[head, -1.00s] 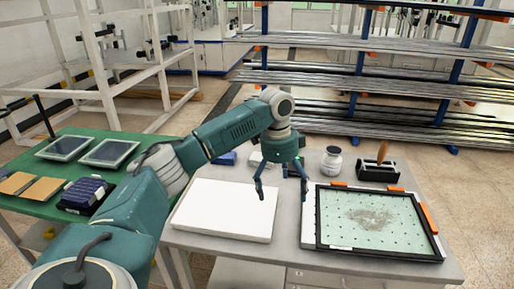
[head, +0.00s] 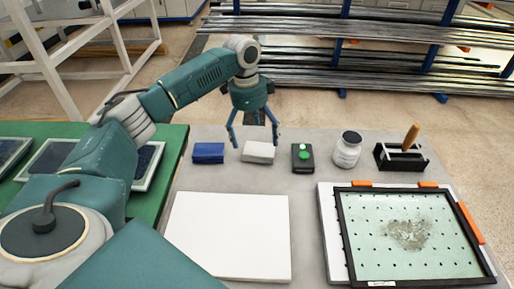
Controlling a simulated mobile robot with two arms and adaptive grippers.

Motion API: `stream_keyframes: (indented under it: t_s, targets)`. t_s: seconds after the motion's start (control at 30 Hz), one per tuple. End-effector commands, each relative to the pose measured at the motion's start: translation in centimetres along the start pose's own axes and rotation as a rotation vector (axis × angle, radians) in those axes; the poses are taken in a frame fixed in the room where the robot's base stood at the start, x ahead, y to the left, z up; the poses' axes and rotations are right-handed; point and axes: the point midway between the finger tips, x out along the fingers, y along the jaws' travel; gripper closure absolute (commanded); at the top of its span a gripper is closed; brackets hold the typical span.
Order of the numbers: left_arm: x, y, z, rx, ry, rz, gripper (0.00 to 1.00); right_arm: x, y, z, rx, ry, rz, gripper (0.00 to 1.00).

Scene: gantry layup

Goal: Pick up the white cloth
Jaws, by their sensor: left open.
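The white cloth (head: 258,152) is a small folded block lying at the back of the grey table, between a blue cloth and a black box with green buttons. My left gripper (head: 254,143) points down with its fingers spread, open and empty. Its fingertips appear just behind or above the white cloth; I cannot tell the exact height or whether they touch it. My right gripper is not in view.
A blue folded cloth (head: 208,153), the button box (head: 303,158), a white jar (head: 347,149) and a black holder with a wooden handle (head: 401,157) line the back. A white slab (head: 228,236) and a black-framed panel (head: 408,271) lie in front.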

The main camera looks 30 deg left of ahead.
Motion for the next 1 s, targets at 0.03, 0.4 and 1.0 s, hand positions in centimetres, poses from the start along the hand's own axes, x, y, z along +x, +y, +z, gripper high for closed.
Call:
stream_keyframes:
  t_s: [0.03,0.4,1.0]
  targets:
    - [0.8,0.0,0.0,-0.001,-0.001,0.002,0.04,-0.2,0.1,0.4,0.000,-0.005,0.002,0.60]
    - [4.5,-0.2,0.1,-0.001,-0.002,0.001,0.04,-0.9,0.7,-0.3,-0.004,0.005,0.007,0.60]
    - [7.9,-0.4,0.1,0.000,0.000,-0.002,0.24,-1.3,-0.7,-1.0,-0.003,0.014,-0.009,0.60]
